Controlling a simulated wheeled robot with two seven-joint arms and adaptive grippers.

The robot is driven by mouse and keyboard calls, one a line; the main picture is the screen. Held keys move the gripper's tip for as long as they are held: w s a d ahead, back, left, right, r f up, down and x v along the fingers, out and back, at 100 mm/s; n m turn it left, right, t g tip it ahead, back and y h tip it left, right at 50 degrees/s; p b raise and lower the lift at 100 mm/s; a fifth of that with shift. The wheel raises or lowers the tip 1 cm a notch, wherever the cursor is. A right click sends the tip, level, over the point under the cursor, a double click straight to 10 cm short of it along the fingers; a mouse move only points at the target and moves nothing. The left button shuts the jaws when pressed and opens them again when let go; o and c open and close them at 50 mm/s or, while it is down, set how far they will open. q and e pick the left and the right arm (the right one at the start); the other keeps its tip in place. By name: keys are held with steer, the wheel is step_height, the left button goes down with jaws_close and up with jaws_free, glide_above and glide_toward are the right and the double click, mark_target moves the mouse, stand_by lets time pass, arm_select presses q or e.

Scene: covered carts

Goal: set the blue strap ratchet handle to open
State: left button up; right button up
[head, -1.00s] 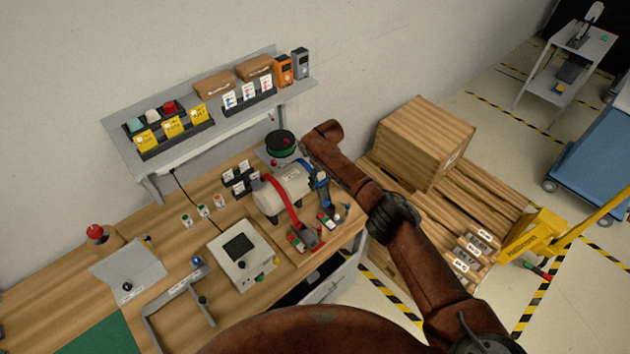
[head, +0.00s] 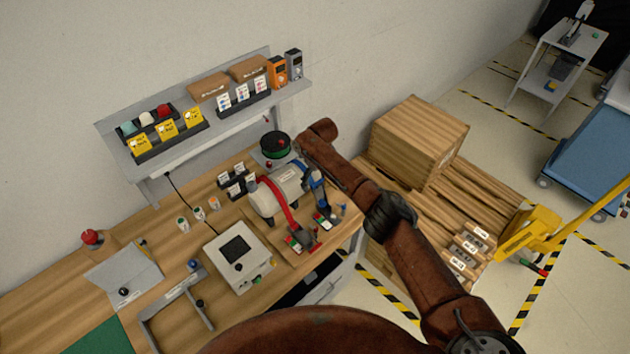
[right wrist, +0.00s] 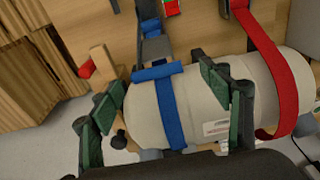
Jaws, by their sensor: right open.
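A pale cylinder (head: 262,203) lies on the wooden bench with a red strap (head: 274,194) and a blue strap (head: 317,190) around it. In the right wrist view the blue strap (right wrist: 168,112) crosses the cylinder (right wrist: 205,105). Its grey ratchet (right wrist: 151,45) sits at the strap's upper end; I cannot tell the handle's angle. My right gripper (right wrist: 165,88) is open and empty, its green-padded fingers on either side of the blue strap. In the head view my right forearm partly hides the gripper. My left gripper is out of view.
A grey control box (head: 238,257) stands left of the straps. A green-topped spool (head: 275,145) stands behind the cylinder. A shelf (head: 200,137) with bins runs along the wall. A wooden crate (head: 418,140) on pallets stands right of the bench.

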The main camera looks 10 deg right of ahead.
mark_target(318, 192)
step_height(318, 192, up, 11)
steer(key=s, duration=0.1)
steer(key=shift+d+r, duration=0.15)
steer(key=shift+d, duration=0.25)
steer(key=shift+s, duration=0.1)
